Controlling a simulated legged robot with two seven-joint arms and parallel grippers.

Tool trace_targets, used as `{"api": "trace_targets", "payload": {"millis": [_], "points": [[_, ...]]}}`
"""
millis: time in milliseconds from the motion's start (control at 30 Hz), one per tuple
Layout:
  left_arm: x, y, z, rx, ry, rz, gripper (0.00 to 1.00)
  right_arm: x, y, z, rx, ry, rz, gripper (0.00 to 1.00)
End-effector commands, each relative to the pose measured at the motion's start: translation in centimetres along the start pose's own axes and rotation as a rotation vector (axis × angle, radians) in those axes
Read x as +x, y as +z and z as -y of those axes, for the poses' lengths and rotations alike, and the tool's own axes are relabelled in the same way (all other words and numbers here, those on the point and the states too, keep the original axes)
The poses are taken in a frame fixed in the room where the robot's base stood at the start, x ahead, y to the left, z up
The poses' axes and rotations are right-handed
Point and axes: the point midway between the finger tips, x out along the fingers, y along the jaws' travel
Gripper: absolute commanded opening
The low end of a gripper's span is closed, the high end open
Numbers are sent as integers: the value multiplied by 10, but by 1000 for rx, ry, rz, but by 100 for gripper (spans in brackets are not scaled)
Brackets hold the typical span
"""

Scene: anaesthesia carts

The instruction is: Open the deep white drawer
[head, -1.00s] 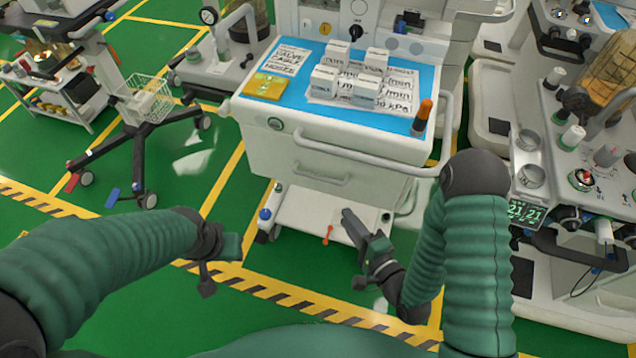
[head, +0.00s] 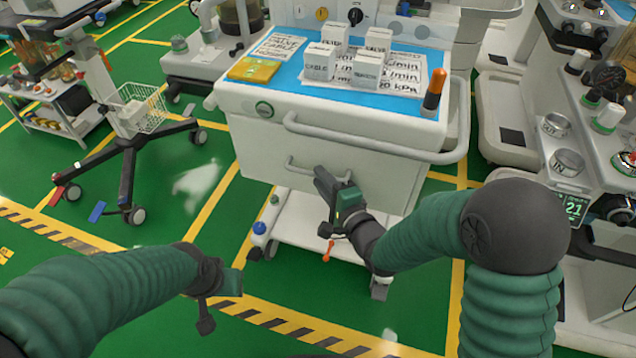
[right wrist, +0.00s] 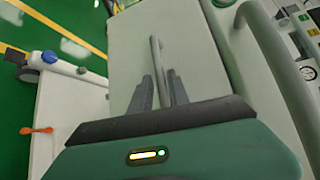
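The deep white drawer (head: 263,152) is the tall lower front of the white cart, and it looks closed. Its bar handle (head: 300,171) is partly hidden behind my right gripper in the head view. My right gripper (head: 322,178) is at the drawer front. In the right wrist view its two dark fingers (right wrist: 160,92) are apart, with the handle (right wrist: 157,62) showing between them; I cannot tell if they touch it. The drawer face (right wrist: 200,55) fills the middle of that view. My left gripper (head: 232,283) hangs low over the floor, away from the cart; its finger opening is unclear.
A white push rail (head: 370,152) crosses the cart front above the handle. Small white boxes (head: 367,70) and an orange-capped item (head: 433,92) stand on the blue top. A white base shelf (head: 300,222) lies below. Another machine (head: 560,140) stands close at the right.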

Motion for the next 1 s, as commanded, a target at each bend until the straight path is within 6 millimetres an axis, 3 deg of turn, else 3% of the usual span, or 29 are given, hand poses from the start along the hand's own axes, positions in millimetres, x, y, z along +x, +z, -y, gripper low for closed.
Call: {"api": "trace_targets", "payload": {"millis": [167, 433, 600, 1000], "points": [[8, 2, 0, 0, 0, 0, 36, 21, 0, -1, 0, 0, 0, 22], [7, 2, 0, 0, 0, 1, 36, 24, 0, 0, 0, 1, -1, 22], [7, 2, 0, 0, 0, 1, 36, 23, 0, 0, 0, 1, -1, 1], [7, 2, 0, 0, 0, 1, 36, 23, 0, -2, 0, 4, 1, 0]]}}
